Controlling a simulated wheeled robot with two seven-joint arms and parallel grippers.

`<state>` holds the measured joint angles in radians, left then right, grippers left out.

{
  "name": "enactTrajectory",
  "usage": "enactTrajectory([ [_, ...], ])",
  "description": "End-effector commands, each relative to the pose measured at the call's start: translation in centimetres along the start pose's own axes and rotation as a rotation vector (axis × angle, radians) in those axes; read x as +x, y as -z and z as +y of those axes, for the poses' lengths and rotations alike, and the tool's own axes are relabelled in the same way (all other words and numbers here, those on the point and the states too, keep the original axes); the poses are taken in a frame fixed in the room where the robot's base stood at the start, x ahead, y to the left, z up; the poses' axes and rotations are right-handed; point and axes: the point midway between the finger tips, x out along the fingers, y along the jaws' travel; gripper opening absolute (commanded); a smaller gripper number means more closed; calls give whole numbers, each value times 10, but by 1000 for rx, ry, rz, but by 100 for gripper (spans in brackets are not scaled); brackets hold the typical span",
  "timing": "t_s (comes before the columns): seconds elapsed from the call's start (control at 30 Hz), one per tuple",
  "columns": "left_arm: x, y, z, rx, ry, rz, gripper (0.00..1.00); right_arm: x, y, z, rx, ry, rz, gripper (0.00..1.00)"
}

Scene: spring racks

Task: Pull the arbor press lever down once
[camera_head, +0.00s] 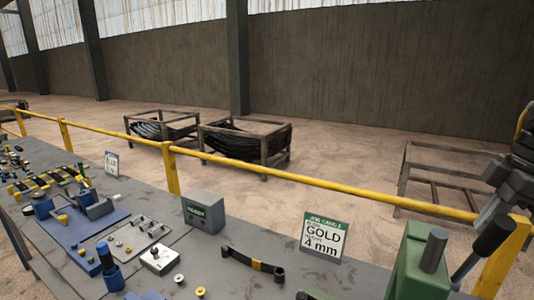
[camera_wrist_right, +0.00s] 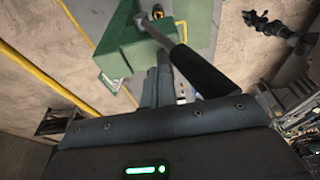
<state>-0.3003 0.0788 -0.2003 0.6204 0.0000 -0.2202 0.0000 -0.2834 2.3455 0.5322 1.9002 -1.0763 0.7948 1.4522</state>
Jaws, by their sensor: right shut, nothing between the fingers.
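The green arbor press (camera_head: 412,262) stands at the lower right of the head view, partly cut off by the frame. Its lever ends in a thick black handle (camera_head: 495,237) that slants up to the right. My right gripper (camera_head: 487,213) comes in from the right edge, close to the handle. In the right wrist view the green press (camera_wrist_right: 135,45) is at the top, and the lever's black handle (camera_wrist_right: 205,72) slants down to the right. The fingers of my right gripper (camera_wrist_right: 157,75) are shut and empty beside the handle; I cannot tell whether they touch it. My left gripper is out of view.
A grey bench (camera_head: 190,270) holds a black and yellow leaf spring (camera_head: 253,264), a grey-green box (camera_head: 203,211), blue fixtures and small parts. A job card (camera_head: 325,238) reads GOLD 4 mm. A yellow rail (camera_head: 320,184) runs behind the bench, with metal racks (camera_head: 262,147) beyond.

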Motion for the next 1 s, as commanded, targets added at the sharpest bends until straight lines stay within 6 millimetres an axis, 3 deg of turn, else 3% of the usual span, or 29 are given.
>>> enactTrajectory([
  [0.57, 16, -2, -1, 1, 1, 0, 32, 2, -1, -22, -1, -1, 0, 0],
  [1.0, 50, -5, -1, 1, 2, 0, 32, 20, -5, -47, -3, -1, 0, 0],
])
